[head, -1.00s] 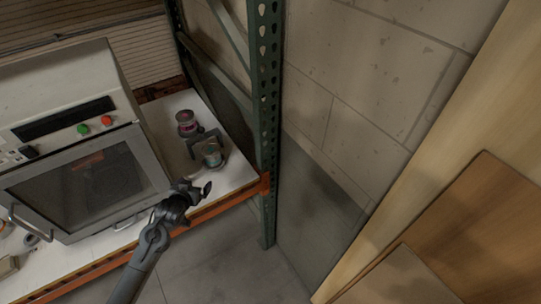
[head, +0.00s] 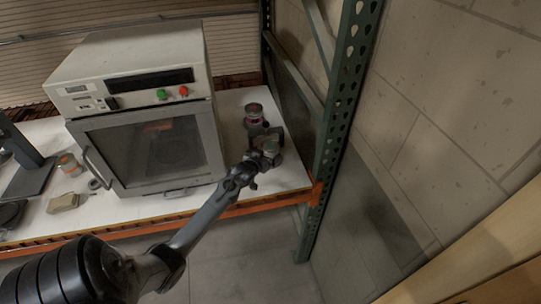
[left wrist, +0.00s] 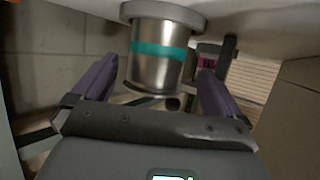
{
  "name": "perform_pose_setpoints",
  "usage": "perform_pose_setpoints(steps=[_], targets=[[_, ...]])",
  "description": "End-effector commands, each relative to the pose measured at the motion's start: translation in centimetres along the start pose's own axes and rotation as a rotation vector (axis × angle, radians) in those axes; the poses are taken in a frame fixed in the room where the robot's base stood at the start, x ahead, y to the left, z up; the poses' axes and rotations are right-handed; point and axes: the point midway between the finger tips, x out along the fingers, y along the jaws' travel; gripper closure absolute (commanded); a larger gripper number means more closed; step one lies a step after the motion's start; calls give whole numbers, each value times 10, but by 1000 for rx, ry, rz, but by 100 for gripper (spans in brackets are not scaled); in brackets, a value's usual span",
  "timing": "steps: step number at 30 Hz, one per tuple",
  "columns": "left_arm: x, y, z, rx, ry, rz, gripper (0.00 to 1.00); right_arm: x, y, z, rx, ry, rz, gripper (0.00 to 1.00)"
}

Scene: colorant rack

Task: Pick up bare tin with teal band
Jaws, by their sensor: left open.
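The bare metal tin with a teal band (left wrist: 160,52) stands between the two fingers of my left gripper (left wrist: 156,72) in the left wrist view, which shows the scene upside down. The gripper is open, with a finger on either side and a visible gap to the tin. In the head view the tin (head: 271,147) is partly covered by my left gripper (head: 264,150), at the right end of the white shelf. My right gripper is not in view.
A tin with a magenta band (head: 254,116) stands just behind. A white oven (head: 150,110) is close on the left. A green rack post (head: 335,120) stands close on the right. An orange-banded tin (head: 68,164) is far left.

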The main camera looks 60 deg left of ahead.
Motion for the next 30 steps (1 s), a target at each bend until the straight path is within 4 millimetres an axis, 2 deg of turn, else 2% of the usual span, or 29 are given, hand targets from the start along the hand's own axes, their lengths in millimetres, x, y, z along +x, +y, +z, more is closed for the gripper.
perform_pose_setpoints(steps=[10, 21, 23, 30], targets=[[39, 4, -4, 0, 0, -1, 0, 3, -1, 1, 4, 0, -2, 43], [45, 4, -4, 1, 1, 0, 0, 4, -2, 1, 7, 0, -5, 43], [45, 4, -4, 0, 1, 0, 6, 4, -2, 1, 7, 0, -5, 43], [45, 4, -4, 0, 0, 0, 43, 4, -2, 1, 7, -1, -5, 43]])
